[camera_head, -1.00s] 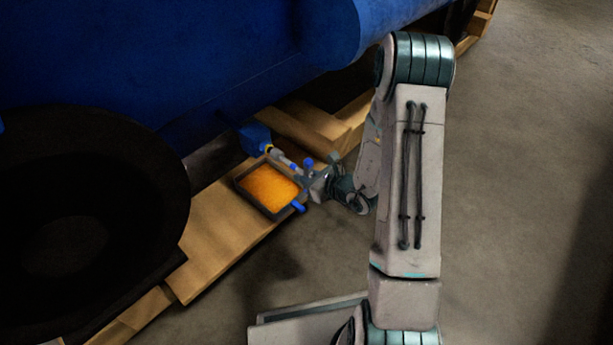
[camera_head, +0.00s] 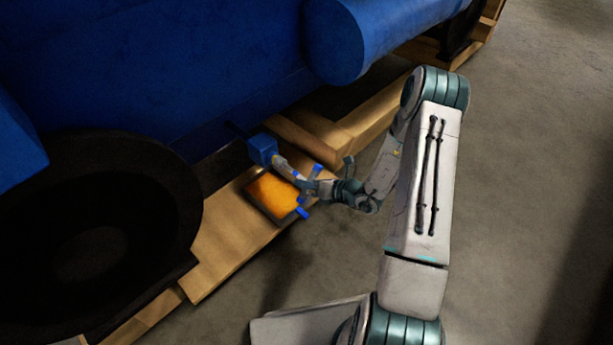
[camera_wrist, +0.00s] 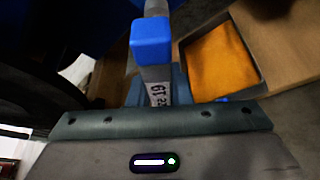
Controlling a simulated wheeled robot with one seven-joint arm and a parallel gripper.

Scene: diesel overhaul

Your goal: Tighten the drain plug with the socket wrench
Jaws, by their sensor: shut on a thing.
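My gripper (camera_head: 308,188) is low beside the blue engine and is shut on the socket wrench (camera_head: 284,167). In the wrist view the wrench (camera_wrist: 157,94) is a grey shaft marked "19", running away from the jaws, with a blue block (camera_wrist: 152,40) covering part of it. In the head view the wrench's far end points at a blue block (camera_head: 262,150) low on the engine and appears to meet it. The drain plug is not distinct, hidden by the block or wrench. I cannot tell whether the socket is seated on it.
The blue engine (camera_head: 170,70) overhangs from above. A large black wheel (camera_head: 110,240) stands left. Grey floor (camera_head: 530,180) is clear right.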

